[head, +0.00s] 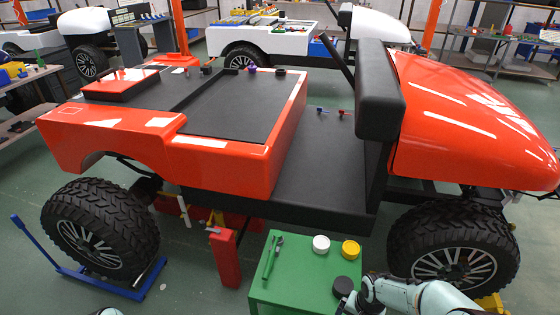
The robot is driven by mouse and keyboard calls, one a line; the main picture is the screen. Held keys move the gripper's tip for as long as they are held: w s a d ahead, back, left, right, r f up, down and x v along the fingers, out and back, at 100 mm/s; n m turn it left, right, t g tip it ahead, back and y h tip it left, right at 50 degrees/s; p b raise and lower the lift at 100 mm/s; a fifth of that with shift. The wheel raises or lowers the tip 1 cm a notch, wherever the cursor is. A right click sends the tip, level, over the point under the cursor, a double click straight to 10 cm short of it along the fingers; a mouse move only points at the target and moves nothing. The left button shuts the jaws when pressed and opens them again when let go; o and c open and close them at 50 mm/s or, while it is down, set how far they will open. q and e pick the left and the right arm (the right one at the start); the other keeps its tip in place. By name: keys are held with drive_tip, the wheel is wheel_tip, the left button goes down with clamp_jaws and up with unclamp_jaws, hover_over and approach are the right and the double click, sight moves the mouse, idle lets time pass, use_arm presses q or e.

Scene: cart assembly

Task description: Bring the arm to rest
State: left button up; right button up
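My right arm comes in at the bottom right, and its dark gripper (350,303) is at the bottom edge beside a green cart top (300,263). The gripper is close to a black round piece (343,288) on that top. I cannot tell whether they touch, and the fingers are too dark and cut off to read as open or shut. Of my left arm only a small light piece shows at the bottom left edge. Its gripper is out of the picture.
A red and black vehicle (230,155) fills the middle, raised on a red stand (225,257). A blue jack (75,272) sits by the left wheel (98,230). The green top also holds a white lid (321,243), a yellow lid (351,249) and a green tool (272,257).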

drive_tip(key=s+a+f+n+t+y, duration=0.1)
drive_tip(key=s+a+f, duration=0.2)
drive_tip(key=s+f, duration=0.55)
drive_tip(key=s+a+f+n+t+y, duration=0.1)
drive_tip(key=s+a+f, duration=0.2)
drive_tip(key=s+f, duration=0.55)
use_arm(q)
drive_tip(key=s+d+r+g+p, duration=0.1)
drive_tip(key=s+r+p, duration=0.2)
drive_tip(key=r+p, duration=0.6)
drive_tip(key=s+d+r+g+h+p, duration=0.1)
drive_tip(key=s+d+r+g+p, duration=0.1)
drive_tip(key=r+p, duration=0.7)
drive_tip(key=shift+s+d+r+m, duration=0.15)
drive_tip(key=shift+s+d+m, duration=0.1)
drive_tip(key=shift+s+m, duration=0.15)
use_arm(e)
drive_tip(key=s+a+r+g, duration=0.1)
drive_tip(key=s+r, duration=0.2)
drive_tip(key=r, duration=0.5)
drive_tip(key=s+a+r+g+y, duration=0.1)
drive_tip(key=s+a+r+g, duration=0.1)
drive_tip(key=r, duration=0.7)
drive_tip(key=shift+s+r, duration=0.3)
drive_tip(key=shift+s, duration=0.35)
